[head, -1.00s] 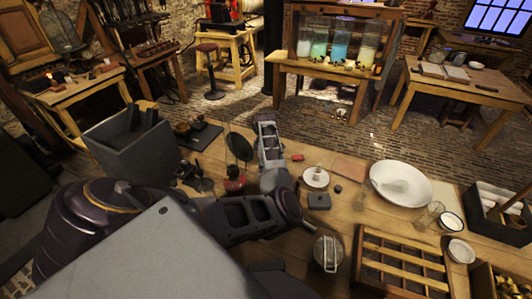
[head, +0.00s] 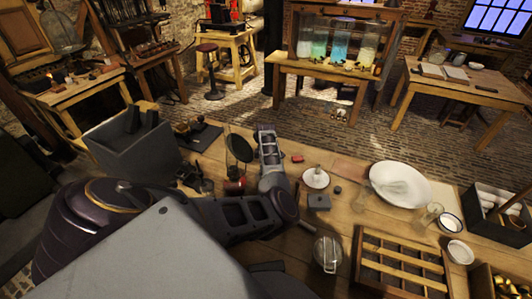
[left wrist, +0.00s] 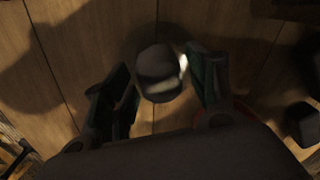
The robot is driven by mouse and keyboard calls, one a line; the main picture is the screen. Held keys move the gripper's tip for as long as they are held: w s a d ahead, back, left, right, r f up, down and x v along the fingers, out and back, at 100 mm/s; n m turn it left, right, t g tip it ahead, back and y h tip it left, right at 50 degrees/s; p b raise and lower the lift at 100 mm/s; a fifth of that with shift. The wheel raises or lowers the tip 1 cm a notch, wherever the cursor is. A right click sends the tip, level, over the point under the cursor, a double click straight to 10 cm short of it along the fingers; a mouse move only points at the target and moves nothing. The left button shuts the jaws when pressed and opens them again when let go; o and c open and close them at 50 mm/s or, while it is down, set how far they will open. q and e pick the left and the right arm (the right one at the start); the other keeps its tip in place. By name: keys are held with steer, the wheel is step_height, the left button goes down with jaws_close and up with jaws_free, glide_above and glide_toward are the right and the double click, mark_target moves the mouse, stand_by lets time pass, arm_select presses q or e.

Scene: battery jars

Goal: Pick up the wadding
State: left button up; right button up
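In the left wrist view my left gripper (left wrist: 159,66) points down at the wooden table, its two fingers apart. A small, dark, rounded lump (left wrist: 160,74) sits between the fingers, with a bright patch on its right side. It looks close to the right finger, and a narrow gap shows on the left. It may be the wadding, but the shade is too deep to be sure. In the head view my left arm (head: 232,213) reaches in from the left over the table; its fingers cannot be made out there. My right gripper is not in view.
A grey bin (head: 133,158) and a round dark glass (head: 240,148) stand near my left arm.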

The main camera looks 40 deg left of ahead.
arm_select(q)
steer(key=c, duration=0.6)
steer(key=shift+r+b, duration=0.45)
steer(key=shift+r, duration=4.6)
steer(key=shift+o, duration=0.5)
steer(key=shift+c, duration=1.3)
